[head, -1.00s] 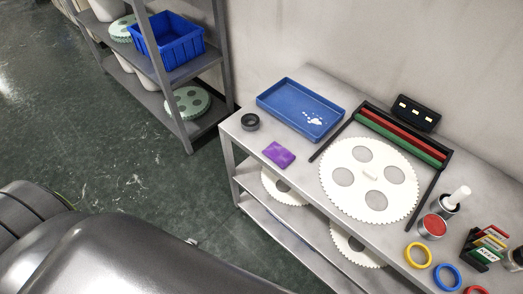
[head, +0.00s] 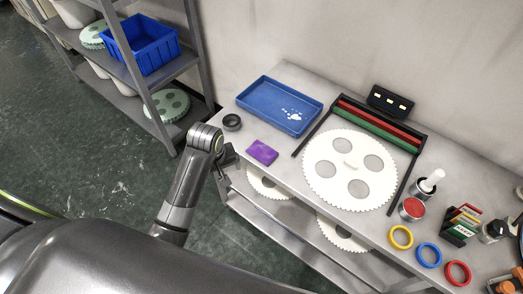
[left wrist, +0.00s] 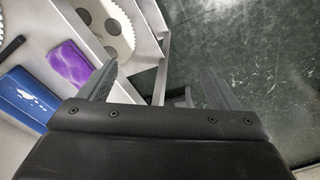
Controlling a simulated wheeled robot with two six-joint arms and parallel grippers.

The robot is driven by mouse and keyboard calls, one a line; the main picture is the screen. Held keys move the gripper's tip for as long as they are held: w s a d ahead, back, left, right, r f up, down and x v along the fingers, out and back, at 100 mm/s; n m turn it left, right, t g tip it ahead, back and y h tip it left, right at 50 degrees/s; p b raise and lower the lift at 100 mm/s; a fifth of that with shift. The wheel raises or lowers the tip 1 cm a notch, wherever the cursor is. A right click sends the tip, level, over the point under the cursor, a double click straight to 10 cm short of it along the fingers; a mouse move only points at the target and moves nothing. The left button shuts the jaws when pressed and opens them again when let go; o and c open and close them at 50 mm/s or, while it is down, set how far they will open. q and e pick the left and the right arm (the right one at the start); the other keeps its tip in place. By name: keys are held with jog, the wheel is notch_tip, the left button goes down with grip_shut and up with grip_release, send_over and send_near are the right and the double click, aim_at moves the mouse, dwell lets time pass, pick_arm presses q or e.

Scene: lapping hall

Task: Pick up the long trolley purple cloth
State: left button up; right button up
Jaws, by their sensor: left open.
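The purple cloth (head: 262,152) lies flat and folded on the near left part of the grey trolley top (head: 283,166). It also shows at the left of the left wrist view (left wrist: 70,63). My left gripper (head: 229,166) is just left of the trolley edge and the cloth, apart from it. In the left wrist view the two fingers of my left gripper (left wrist: 160,85) stand wide apart with nothing between them but floor and trolley frame. My right gripper is not in view.
A blue tray (head: 279,105) and a small dark round pot (head: 232,122) sit behind the cloth. A white toothed disc (head: 349,170) lies to its right. A shelf rack with a blue bin (head: 141,44) stands at the back left. Cans and coloured rings are at the right.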

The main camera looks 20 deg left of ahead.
pick_arm(q)
jog(key=w+d+r+n, duration=0.3)
jog(key=w+d+r, duration=0.15)
jog(key=w, duration=0.55)
notch_tip(320, 180, up, 6)
jog(key=r+n+g, duration=0.1)
jog(key=n+g, duration=0.1)
jog(key=n, duration=0.1)
send_over(262, 149)
jog(key=f+b, duration=0.1)
jog(key=f, duration=0.2)
jog(key=f+b, duration=0.1)
jog(key=f, duration=0.3)
jog(key=f+b, duration=0.1)
jog(key=f, duration=0.3)
jog(key=shift+d+f+b, duration=0.25)
jog(key=shift+d+b, duration=0.05)
jog(key=shift+b, duration=0.1)
jog(key=f, duration=0.3)
jog(key=f+p, duration=0.1)
jog(key=f, duration=0.1)
jog(key=shift+a, duration=0.3)
jog(key=shift+f, duration=0.6)
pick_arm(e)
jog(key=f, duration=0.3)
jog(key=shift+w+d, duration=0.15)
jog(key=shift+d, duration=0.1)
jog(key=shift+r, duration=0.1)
pick_arm(q)
jog(key=c, duration=1.1)
